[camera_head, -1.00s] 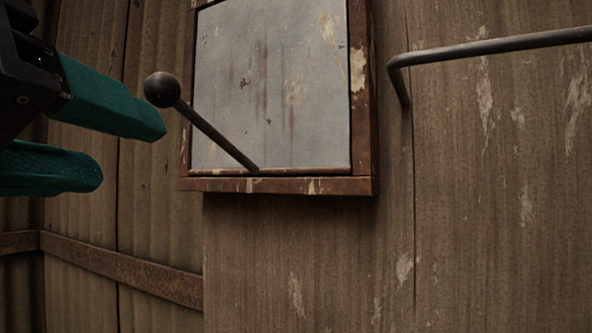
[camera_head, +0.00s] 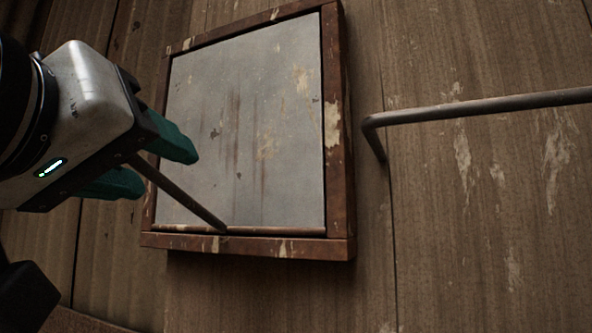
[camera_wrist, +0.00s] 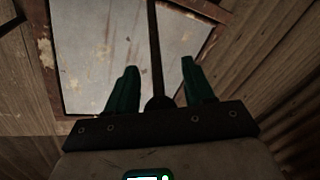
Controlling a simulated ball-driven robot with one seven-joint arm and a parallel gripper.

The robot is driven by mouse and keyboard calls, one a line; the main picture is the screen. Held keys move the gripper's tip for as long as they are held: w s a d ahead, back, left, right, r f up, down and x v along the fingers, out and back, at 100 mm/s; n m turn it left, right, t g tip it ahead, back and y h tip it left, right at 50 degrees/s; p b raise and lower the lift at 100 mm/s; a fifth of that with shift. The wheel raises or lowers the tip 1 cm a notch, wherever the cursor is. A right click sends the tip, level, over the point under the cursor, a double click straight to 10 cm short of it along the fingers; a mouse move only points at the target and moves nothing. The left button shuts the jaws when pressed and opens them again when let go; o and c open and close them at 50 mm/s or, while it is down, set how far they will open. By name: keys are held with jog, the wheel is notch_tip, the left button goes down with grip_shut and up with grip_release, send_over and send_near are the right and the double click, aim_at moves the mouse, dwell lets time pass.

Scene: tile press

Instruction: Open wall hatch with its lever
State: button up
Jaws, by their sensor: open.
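The wall hatch (camera_head: 245,120) is a grey, stained metal panel in a rusty brown frame, and it looks shut. Its lever (camera_head: 182,195) is a thin dark rod rising from the panel's bottom edge toward my gripper (camera_head: 155,165). In the wrist view the lever (camera_wrist: 155,55) runs between the two green fingers of my gripper (camera_wrist: 157,80), with a gap on each side. The lever's ball knob (camera_wrist: 159,104) sits close to the palm. The fingers are open, around the lever. In the head view the knob is hidden behind my gripper.
A bent metal bar (camera_head: 470,108) sticks out from the wooden wall right of the hatch. The hatch frame (camera_head: 338,150) stands proud of the planks. The wall below the hatch is bare.

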jog(key=shift+w, duration=0.2)
grip_shut()
dwell(0.4)
